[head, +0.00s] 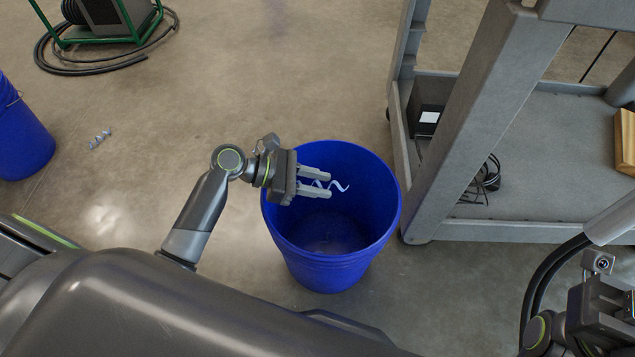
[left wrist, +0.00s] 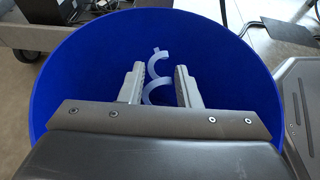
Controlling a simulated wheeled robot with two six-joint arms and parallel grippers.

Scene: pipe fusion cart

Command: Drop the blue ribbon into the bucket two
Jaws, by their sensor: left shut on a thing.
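The ribbon (head: 341,186) is a thin, pale blue-white curl. My left gripper (head: 328,183) is shut on it, and its end curls out past the fingertips. In the left wrist view the ribbon (left wrist: 157,63) shows between and beyond the fingers (left wrist: 160,88). A blue bucket (head: 334,256) stands upright on the floor, and the left gripper is over its open mouth. The bucket wall (left wrist: 85,60) surrounds the fingers in the left wrist view. No label shows on the bucket. My right gripper (head: 606,312) is partly in view at the bottom right; its fingers cannot be made out.
Another blue bucket (head: 22,138) is cut off at the left edge. A second curled ribbon (head: 99,139) lies on the floor near it. A grey cart (head: 500,231) stands close to the right of the middle bucket. A black hose (head: 95,70) lies at the top left.

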